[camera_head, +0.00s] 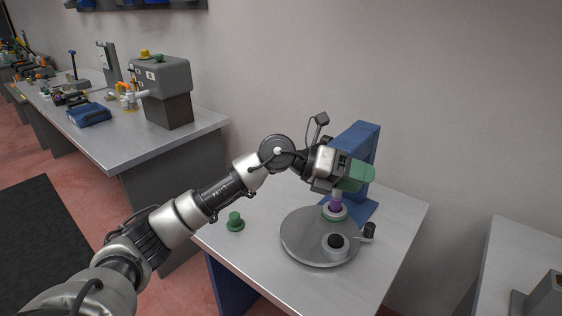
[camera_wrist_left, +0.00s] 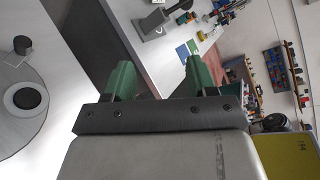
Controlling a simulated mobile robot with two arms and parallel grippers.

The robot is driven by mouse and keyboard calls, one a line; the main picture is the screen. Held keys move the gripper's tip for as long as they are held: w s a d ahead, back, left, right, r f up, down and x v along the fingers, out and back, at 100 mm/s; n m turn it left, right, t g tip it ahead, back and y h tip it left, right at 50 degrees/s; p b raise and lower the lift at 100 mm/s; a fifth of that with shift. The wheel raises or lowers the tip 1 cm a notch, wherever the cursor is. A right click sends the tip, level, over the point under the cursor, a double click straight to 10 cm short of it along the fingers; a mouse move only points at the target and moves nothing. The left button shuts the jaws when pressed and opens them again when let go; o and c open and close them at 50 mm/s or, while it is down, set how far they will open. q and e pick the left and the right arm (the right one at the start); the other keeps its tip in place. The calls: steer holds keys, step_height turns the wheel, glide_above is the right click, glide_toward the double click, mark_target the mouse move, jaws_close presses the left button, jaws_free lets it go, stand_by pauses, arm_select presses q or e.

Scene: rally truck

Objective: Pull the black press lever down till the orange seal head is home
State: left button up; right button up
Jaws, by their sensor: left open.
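A blue press (camera_head: 366,145) stands at the back of the near table, partly hidden behind my left gripper. My left gripper (camera_head: 357,176), with green fingers, is in front of the press and above its round grey plate (camera_head: 300,240). In the left wrist view the two green fingers (camera_wrist_left: 160,76) are apart with nothing between them. A purple part (camera_head: 336,201) shows below the gripper, over a pale ring at the plate's back edge. I cannot make out the black lever or an orange seal head; my arm and gripper may cover them. My right gripper is not in view.
A pale cup with a black centre (camera_head: 336,241) sits on the plate; a black knob (camera_head: 369,231) is at its right edge. A green knobbed piece (camera_head: 235,222) stands left on the table. A cluttered bench (camera_head: 140,145) is further left. The table's front is clear.

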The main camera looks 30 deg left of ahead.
arm_select(q)
steer(key=a+r+n+g+y, duration=0.3)
steer(key=a+y, duration=0.8)
steer(key=a, duration=1.2)
steer(key=shift+m+t, duration=0.4)
steer(key=shift+m, duration=0.2)
steer(key=p+x, duration=0.2)
steer(key=x, duration=0.7)
steer(key=shift+w+d+f, duration=0.1)
steer(key=shift+w+d, duration=0.15)
jaws_close()
